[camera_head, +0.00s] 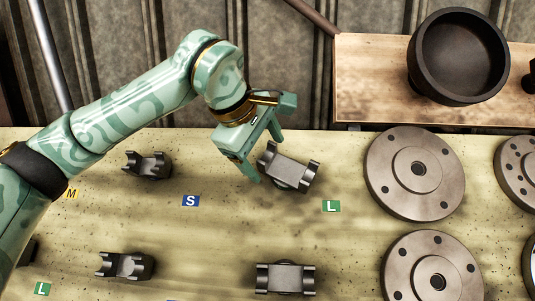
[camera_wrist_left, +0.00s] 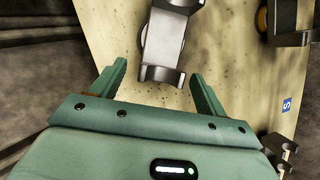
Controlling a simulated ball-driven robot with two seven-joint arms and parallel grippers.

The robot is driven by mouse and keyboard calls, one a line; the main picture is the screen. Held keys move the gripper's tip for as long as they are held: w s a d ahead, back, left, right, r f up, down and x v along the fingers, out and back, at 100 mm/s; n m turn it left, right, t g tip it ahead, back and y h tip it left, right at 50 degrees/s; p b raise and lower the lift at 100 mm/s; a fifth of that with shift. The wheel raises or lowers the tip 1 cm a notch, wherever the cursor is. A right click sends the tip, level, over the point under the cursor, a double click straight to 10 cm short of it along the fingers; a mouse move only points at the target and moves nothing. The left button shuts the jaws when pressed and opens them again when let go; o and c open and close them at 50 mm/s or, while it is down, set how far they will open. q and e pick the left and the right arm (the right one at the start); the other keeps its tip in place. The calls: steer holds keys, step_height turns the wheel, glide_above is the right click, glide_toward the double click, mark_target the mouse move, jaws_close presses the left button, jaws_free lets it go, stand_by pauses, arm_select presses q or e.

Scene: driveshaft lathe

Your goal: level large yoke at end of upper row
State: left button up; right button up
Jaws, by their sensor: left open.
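The large dark-grey yoke at the right end of the upper row (camera_head: 289,169) sits on the pale bench beside a green L label (camera_head: 331,206). It is turned askew, its right end nearer the front, unlike the squarely set yoke (camera_head: 284,278) below it. My left gripper (camera_head: 266,158) is open at the yoke's left end. In the left wrist view, the yoke (camera_wrist_left: 164,42) has its near end between the spread fingertips of the left gripper (camera_wrist_left: 158,72), with gaps on both sides. I cannot tell whether it is tilted vertically. My right gripper is not in view.
Smaller yokes stand at upper left (camera_head: 148,165) and lower left (camera_head: 124,265), with a blue S label (camera_head: 191,201) between the rows. Large flanged discs (camera_head: 415,172) lie to the right. A wooden shelf (camera_head: 370,70) behind bears a black bowl-shaped part (camera_head: 459,57).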

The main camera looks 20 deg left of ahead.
arm_select(q)
steer(key=shift+x, duration=1.25)
jaws_close()
steer(key=shift+r, duration=0.1)
